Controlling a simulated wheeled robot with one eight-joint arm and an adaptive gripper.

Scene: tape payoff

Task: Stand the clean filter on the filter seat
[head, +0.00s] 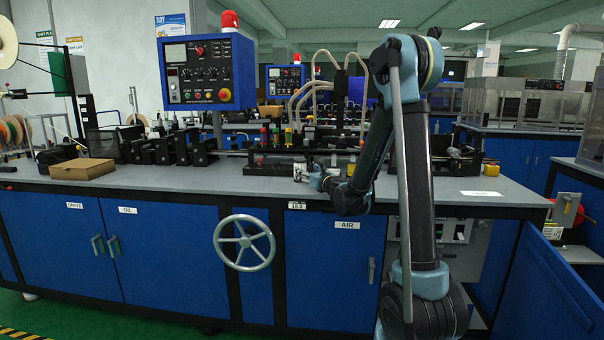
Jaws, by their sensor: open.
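My gripper (304,173) is open at the end of my arm, low over the grey worktop near its front edge, left of the arm's wrist. It is small in the head view, and a pale shape at its fingertips is too small to make out. I cannot pick out the clean filter for certain. I cannot tell the filter seat for certain either. Behind my gripper stands a black machine bed (262,165) with red, green and yellow parts on it.
The worktop (160,185) is bare at left of centre. A cardboard box (82,168) lies at its left. A handwheel (244,243) sticks out from the blue front. An open cabinet door (545,290) stands at the right. A control panel (207,72) hangs above.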

